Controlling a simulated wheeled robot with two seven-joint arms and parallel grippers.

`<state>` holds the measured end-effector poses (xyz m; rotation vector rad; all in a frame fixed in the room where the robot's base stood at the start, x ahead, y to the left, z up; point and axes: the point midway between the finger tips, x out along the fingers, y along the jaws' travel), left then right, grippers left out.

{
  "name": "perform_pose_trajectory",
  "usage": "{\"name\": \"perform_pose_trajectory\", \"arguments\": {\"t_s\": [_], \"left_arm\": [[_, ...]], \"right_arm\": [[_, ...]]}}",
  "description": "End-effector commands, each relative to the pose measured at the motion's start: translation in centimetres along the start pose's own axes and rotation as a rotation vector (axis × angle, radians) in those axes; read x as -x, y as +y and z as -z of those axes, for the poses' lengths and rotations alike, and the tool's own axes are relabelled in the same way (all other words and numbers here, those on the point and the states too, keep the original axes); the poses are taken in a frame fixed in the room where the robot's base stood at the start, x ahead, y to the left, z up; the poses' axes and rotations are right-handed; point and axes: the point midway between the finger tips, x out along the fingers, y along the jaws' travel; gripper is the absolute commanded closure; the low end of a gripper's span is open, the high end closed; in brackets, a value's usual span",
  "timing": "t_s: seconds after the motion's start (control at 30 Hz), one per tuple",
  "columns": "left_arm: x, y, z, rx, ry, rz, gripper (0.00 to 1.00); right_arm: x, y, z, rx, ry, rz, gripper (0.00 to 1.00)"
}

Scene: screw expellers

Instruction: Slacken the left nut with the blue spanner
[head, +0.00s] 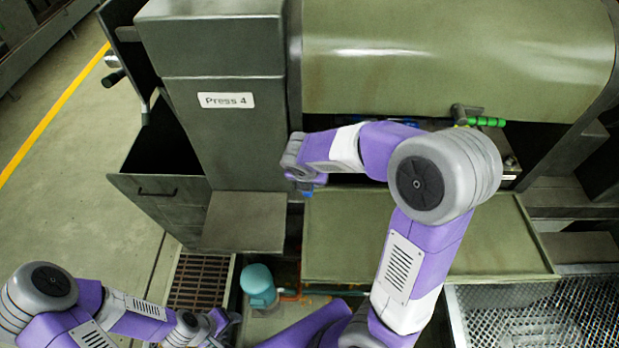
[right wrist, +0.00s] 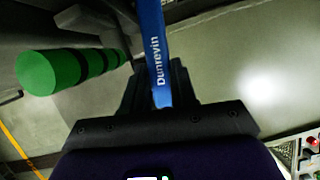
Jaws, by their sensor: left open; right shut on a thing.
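The blue spanner (right wrist: 157,52), with "Dunrevin" printed on it, stands between the dark fingers of my right gripper (right wrist: 160,88), which is shut on it. In the head view a small blue end of the spanner (head: 308,193) shows below that gripper, in front of the machine beside the press column. The spanner's far end runs out of the top of the right wrist view, so I cannot tell whether it touches a nut. I cannot make out the left nut in either view. My left gripper (head: 222,322) is open and empty at the lower left, near the floor grating.
A grey column marked Press 4 (head: 226,100) stands left of my right arm. A ribbed green handle (right wrist: 75,68) is close to the right gripper. A green tray (head: 480,262) lies below, with a teal canister (head: 258,284) to its left. Open floor lies far left.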

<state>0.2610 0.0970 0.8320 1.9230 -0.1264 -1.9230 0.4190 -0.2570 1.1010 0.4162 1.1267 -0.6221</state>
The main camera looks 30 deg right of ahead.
Motion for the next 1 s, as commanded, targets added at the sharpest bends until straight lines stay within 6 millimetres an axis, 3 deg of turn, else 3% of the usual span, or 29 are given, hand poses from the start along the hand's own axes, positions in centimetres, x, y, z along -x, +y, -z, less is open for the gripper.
{"name": "perform_pose_trajectory", "arguments": {"t_s": [1.0], "left_arm": [[-1.1, -0.4, 0.0, 0.000, 0.000, 0.000, 0.47]], "right_arm": [[-1.5, 0.0, 0.6, 0.001, -0.001, 0.000, 1.00]]}}
